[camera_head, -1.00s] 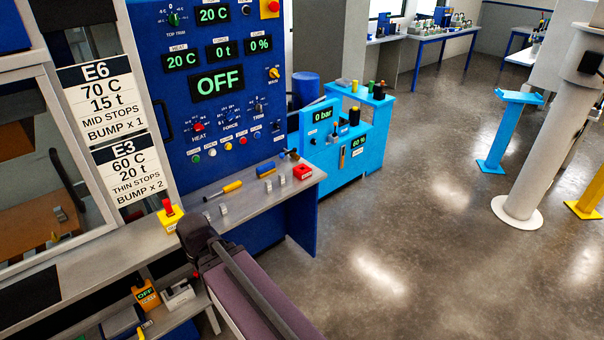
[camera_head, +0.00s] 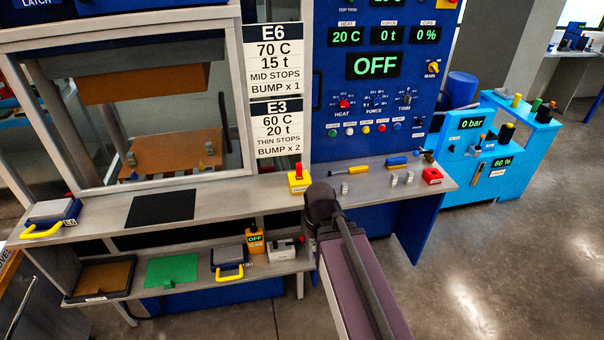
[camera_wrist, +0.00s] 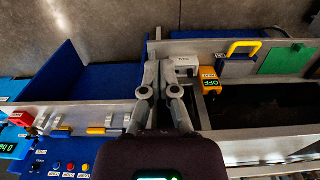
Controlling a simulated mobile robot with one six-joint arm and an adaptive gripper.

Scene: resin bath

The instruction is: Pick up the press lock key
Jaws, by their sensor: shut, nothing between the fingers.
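I cannot tell for sure which thing is the press lock key. A small yellow block with a red upright piece (camera_head: 298,180) stands on the grey counter in front of the press and may hold it; its label is too small to read. My gripper shows in the wrist view (camera_wrist: 158,65), its fingers close together with nothing between them. It is over the gap between the blue panel side and the lower shelf, near a white box (camera_wrist: 186,64). In the head view my dark wrist is just right of the yellow block and the fingers are hidden.
The grey counter (camera_head: 230,197) also carries a black mat (camera_head: 161,208), a yellow-handled tool (camera_head: 351,170) and a red block (camera_head: 432,175). The lower shelf holds an orange OFF device (camera_head: 255,240), a green plate (camera_head: 172,270) and a yellow-handled plate (camera_head: 229,262). Open floor is at right.

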